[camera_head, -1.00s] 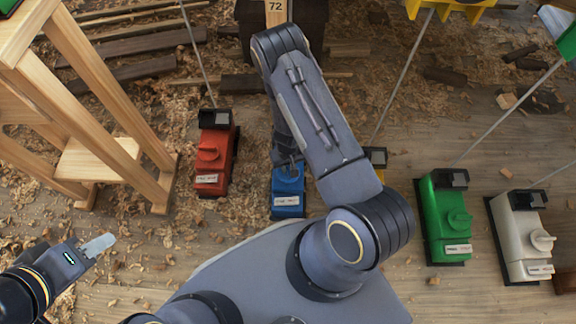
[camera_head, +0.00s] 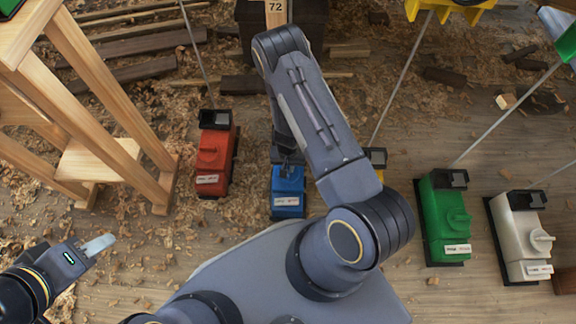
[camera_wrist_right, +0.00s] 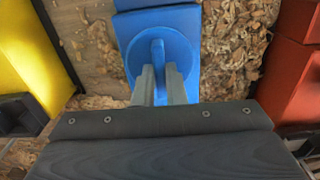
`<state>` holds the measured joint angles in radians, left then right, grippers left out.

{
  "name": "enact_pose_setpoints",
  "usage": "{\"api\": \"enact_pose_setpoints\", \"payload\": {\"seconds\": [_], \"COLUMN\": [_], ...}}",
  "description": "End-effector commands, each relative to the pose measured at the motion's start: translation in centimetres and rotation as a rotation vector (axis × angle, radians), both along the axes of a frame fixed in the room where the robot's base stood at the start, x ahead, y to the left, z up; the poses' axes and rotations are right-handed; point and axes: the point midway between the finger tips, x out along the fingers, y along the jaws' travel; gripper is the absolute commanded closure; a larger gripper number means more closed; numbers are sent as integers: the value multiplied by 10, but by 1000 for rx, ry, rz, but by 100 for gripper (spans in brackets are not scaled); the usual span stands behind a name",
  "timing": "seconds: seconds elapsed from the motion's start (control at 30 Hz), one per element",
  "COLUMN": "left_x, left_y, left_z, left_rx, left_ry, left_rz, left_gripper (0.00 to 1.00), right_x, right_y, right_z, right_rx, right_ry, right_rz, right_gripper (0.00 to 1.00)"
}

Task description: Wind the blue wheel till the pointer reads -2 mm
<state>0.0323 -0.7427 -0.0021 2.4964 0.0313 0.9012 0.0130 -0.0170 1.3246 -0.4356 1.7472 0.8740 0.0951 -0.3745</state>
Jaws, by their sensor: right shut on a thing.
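The blue winch box (camera_head: 287,197) stands on the floor in the middle of the head view, partly hidden by my right arm. In the right wrist view its round blue wheel (camera_wrist_right: 160,60) carries a raised grip bar. My right gripper (camera_wrist_right: 160,80) is shut on that bar, one finger on each side of it. In the head view its fingers are largely hidden by the arm. I can make out no pointer or scale reading for the blue unit. My left gripper (camera_head: 98,246) is in the lower left, away from the boxes; its finger gap is not clear.
A red box (camera_head: 214,155) stands left of the blue one and a yellow box (camera_head: 376,158) right of it. Green (camera_head: 443,220) and white (camera_head: 521,238) boxes stand farther right. Thin rods rise from several boxes. A wooden trestle (camera_head: 110,130) stands at left; shavings cover the floor.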

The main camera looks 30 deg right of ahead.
Motion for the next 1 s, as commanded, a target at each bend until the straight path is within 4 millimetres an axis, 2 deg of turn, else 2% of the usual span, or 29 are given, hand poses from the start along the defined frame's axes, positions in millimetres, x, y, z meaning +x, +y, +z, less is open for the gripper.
{"api": "enact_pose_setpoints", "payload": {"seconds": [0.6, 1.0], "left_x": [0, 0], "left_y": [0, 0], "left_z": [8, 11], "left_rx": [0, 0], "left_ry": [0, 0], "left_rz": [0, 0], "left_gripper": [64, 64], "right_x": [1, 1], "right_y": [0, 0], "right_z": [1, 1], "right_rx": [-1, 0], "right_ry": [-2, -1], "right_rz": [-572, -801], "right_gripper": [100, 100]}}
